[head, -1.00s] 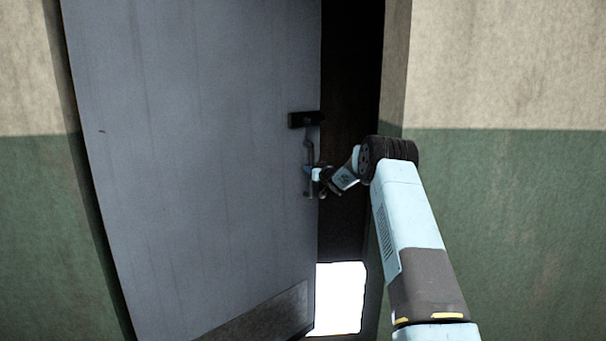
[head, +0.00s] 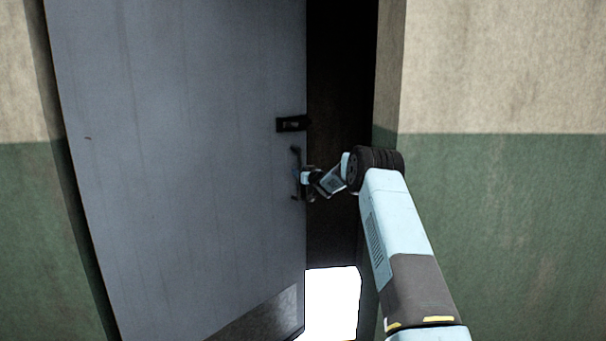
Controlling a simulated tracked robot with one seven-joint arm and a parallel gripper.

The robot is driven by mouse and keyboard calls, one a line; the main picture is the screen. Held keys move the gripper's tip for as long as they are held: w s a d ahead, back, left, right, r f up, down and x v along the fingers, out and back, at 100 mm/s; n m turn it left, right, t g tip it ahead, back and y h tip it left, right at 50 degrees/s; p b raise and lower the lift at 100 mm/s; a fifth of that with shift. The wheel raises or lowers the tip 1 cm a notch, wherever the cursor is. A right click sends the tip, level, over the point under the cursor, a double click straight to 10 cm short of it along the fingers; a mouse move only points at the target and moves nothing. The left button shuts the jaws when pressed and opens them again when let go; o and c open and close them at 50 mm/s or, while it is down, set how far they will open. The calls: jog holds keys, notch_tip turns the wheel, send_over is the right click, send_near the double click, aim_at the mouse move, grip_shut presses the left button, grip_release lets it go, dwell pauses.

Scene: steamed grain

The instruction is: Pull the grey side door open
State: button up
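The grey side door (head: 190,170) stands ajar, its free edge on the right swung away from the frame. A dark gap shows between that edge and the right wall. A dark latch box (head: 293,124) sits near the free edge, with a dark vertical pull handle (head: 296,156) below it. My gripper (head: 300,178) is at the lower part of the handle, reached from the right. Its fingers are small and partly hidden against the handle, so whether they are closed on it cannot be made out.
The right wall (head: 500,220), green below and beige above, stands beside my arm. The opening (head: 338,190) is dark, with a bright white patch (head: 332,300) at its bottom. The left wall (head: 40,220) borders the hinge side.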

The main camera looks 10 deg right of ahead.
jog(key=shift+a, duration=0.3)
jog(key=v, duration=1.3)
jog(key=shift+s+d, duration=0.25)
jog(key=shift+s, duration=0.1)
jog(key=shift+f, duration=0.1)
